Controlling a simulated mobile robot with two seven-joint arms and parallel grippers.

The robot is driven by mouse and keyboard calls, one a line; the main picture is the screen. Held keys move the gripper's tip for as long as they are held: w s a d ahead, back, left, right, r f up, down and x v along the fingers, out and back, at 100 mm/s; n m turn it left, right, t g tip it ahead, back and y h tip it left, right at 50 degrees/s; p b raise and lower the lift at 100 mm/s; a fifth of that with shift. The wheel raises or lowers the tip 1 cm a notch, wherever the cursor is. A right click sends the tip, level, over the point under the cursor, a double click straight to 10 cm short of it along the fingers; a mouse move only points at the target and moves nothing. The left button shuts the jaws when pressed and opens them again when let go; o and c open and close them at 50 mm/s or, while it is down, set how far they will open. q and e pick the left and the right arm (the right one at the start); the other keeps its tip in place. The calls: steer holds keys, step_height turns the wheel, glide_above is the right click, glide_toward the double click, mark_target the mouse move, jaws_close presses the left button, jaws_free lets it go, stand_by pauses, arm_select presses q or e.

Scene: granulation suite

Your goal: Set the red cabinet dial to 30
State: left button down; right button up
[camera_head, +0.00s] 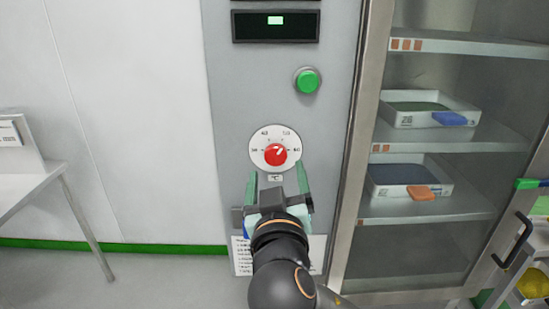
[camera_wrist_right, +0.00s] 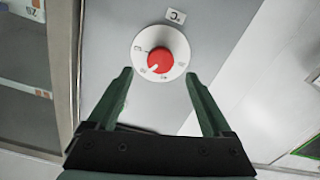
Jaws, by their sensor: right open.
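The red dial (camera_head: 275,155) sits on a round white scale plate (camera_head: 256,151) on the grey cabinet panel, with a °C label below it. A white pointer mark on the knob points to the upper right in the head view. The dial also shows in the right wrist view (camera_wrist_right: 161,62), beyond the fingertips. My right gripper (camera_head: 277,178) is open and empty just below the dial, its green fingers spread apart. In the right wrist view the open fingers (camera_wrist_right: 163,80) lie on either side below the knob, not touching it. My left gripper is out of view.
A green button (camera_head: 308,80) and a dark display (camera_head: 275,26) are above the dial. To the right is a glass-fronted cabinet with shelves (camera_head: 440,138) and trays. A white table (camera_head: 30,188) stands at the left. A printed notice (camera_head: 242,256) is behind my arm.

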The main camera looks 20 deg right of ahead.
mark_target(276, 157)
steer(key=x, duration=0.5)
steer(key=shift+w+d, duration=0.1)
steer(key=shift+w, duration=0.3)
steer(key=shift+c, duration=0.3)
